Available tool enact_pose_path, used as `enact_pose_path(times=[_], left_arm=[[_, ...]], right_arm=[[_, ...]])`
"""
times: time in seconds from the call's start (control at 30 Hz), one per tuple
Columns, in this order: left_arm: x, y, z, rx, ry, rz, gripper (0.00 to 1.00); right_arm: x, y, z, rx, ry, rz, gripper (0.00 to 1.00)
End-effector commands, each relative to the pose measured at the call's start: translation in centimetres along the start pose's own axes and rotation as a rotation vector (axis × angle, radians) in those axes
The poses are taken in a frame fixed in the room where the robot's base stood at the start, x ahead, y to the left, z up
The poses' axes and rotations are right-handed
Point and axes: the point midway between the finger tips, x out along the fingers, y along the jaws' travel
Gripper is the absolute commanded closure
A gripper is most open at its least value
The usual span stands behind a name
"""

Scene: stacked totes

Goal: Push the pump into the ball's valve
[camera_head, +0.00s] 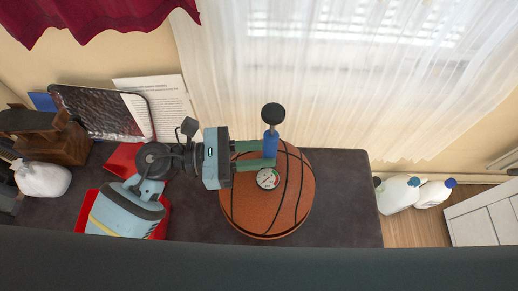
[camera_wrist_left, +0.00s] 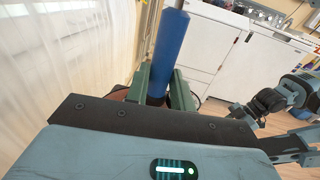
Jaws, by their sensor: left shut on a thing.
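An orange basketball (camera_head: 255,212) with black seams sits on the dark table. A pump with a blue barrel and a black knob (camera_head: 271,113) stands over the ball. A round dial gauge (camera_head: 268,178) shows in front of the ball's upper middle, below the barrel. My left gripper (camera_head: 268,157) comes in from the left and is shut on the blue barrel, which also shows between its green fingers in the left wrist view (camera_wrist_left: 168,50). The valve and the pump's tip are hidden, so I cannot tell whether they touch. Parts of my right arm show in the left wrist view; its fingers cannot be made out.
The table (camera_head: 345,205) is clear right of the ball. Red trays (camera_head: 122,160) lie near my left arm. A white bag (camera_head: 42,178) and a wooden object (camera_head: 70,145) are at the left. White bottles (camera_head: 397,194) stand beyond the right edge. A sheer curtain (camera_head: 340,90) hangs behind.

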Motion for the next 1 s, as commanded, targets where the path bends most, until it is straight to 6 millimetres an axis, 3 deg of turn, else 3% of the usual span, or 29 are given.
enact_pose_path(times=[0.37,0.4,0.57,1.0], left_arm=[[0.01,-0.01,-0.91,0.000,-0.001,0.000,1.00],[0.01,-0.01,-0.85,0.000,-0.001,0.000,0.71],[0.00,0.00,-0.84,0.000,0.000,0.000,0.51],[-0.01,0.00,-0.88,0.000,0.001,0.000,0.51]], right_arm=[[0.56,0.01,0.68,0.002,-0.008,-0.001,0.64],[0.51,0.00,0.63,0.002,-0.007,-0.001,0.64],[0.50,-0.05,0.59,0.004,-0.007,0.000,0.64],[0.52,-0.05,0.51,0.002,-0.009,0.002,0.64]])
